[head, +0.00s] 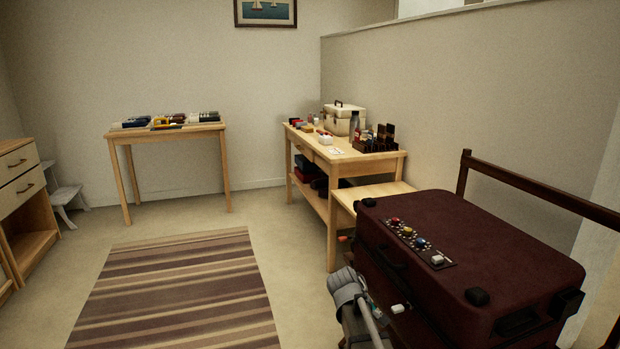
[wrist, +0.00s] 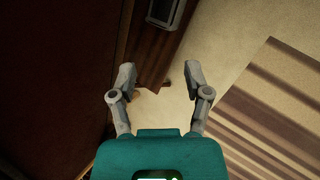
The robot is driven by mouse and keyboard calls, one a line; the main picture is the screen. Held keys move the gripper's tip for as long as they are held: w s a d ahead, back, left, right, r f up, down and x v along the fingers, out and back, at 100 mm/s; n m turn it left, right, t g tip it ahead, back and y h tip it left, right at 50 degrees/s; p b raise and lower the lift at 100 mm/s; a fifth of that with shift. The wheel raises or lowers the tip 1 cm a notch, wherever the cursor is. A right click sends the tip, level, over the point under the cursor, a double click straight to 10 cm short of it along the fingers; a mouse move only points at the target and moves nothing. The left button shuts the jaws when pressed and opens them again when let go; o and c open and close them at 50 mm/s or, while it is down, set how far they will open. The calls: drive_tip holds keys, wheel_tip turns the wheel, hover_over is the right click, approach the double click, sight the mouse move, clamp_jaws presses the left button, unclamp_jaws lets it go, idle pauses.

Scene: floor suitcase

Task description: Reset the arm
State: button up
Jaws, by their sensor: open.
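My gripper (wrist: 160,82) shows in the wrist view with its two grey fingers spread wide apart and nothing between them. Beneath it are the pale floor and a dark brown edge. In the head view, part of my grey arm shows at the lower middle, beside the near left side of the large dark red suitcase (head: 480,235). My fingertips cannot be made out in the head view.
A striped rug (head: 180,295) lies on open floor to the left. A wooden workbench (head: 365,165) with a toolbox (head: 340,120) stands behind the suitcase. A small table (head: 165,134) stands at the back wall, drawers (head: 20,175) at left. A dark rail (head: 540,190) runs behind the suitcase.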

drive_tip(key=s+a+r+m+y+p, duration=0.1)
drive_tip(key=s+m+y+p, duration=0.2)
drive_tip(key=s+m+y, duration=0.75)
drive_tip(key=s+r+n+h+p, duration=0.1)
drive_tip(key=r+h+p, duration=0.1)
drive_tip(key=r+p, duration=1.6)
drive_tip(key=s+r+n+h+p, duration=0.2)
drive_tip(key=r+p, duration=1.7)
drive_tip(key=shift+s+g, duration=0.25)
drive_tip(key=shift+g, duration=0.05)
drive_tip(key=shift+a, duration=0.15)
